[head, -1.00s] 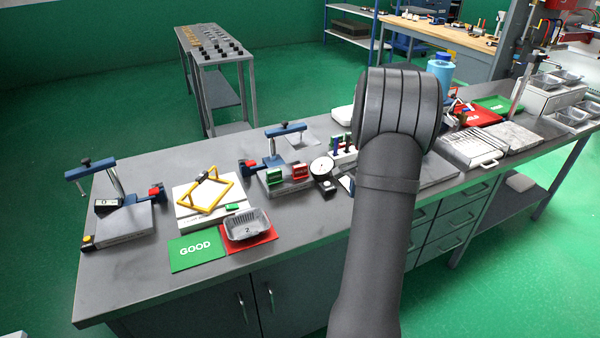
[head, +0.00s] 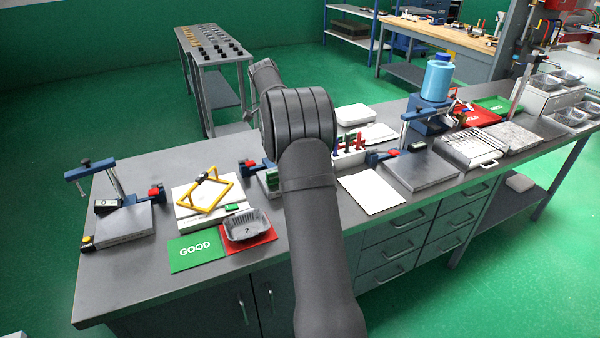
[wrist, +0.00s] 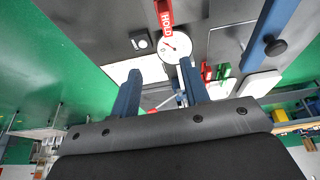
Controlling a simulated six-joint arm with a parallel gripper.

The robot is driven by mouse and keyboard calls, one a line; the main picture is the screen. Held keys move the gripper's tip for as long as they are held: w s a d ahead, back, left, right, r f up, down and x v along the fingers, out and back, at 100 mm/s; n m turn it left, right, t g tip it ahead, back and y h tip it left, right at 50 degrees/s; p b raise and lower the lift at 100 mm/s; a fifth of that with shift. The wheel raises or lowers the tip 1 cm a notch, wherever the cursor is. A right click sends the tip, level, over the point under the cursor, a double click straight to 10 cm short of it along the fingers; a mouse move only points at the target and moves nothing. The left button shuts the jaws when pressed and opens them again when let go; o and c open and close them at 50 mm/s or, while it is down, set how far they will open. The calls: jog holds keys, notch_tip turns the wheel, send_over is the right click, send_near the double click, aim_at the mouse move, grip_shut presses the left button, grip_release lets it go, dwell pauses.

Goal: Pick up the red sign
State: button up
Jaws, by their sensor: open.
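The red sign (wrist: 165,16), lettered HOLD, shows at the top of the wrist view, partly cut off by the frame edge. My gripper (wrist: 160,69) has its two blue fingers apart with nothing held between them, and the sign is beyond the fingertips, apart from them. A round white dial gauge (wrist: 175,48) lies between the sign and the fingers in that picture. In the head view my arm hides the red sign and my gripper; part of a green sign (head: 271,181) shows at the arm's left edge.
In the head view, a foil tray (head: 246,226) sits on a red mat beside a green GOOD mat (head: 196,252). A yellow frame (head: 208,194) stands behind them. A pen holder (head: 348,154) and white sheet (head: 371,192) are right of my arm. A blue clamp post (wrist: 268,36) rises in the wrist view.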

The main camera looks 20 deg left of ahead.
jog(key=shift+m+t, duration=0.3)
jog(key=x, duration=0.3)
jog(key=a+x, duration=0.1)
jog(key=x, duration=0.2)
jog(key=a+x, duration=0.1)
jog(key=x, duration=0.2)
jog(key=shift+d+f, duration=0.1)
jog(key=shift+f, duration=0.5)
jog(key=shift+s+x, duration=0.15)
jog(key=shift+x, duration=1.15)
jog(key=shift+s+x, duration=0.15)
jog(key=shift+x, duration=1.15)
grip_shut()
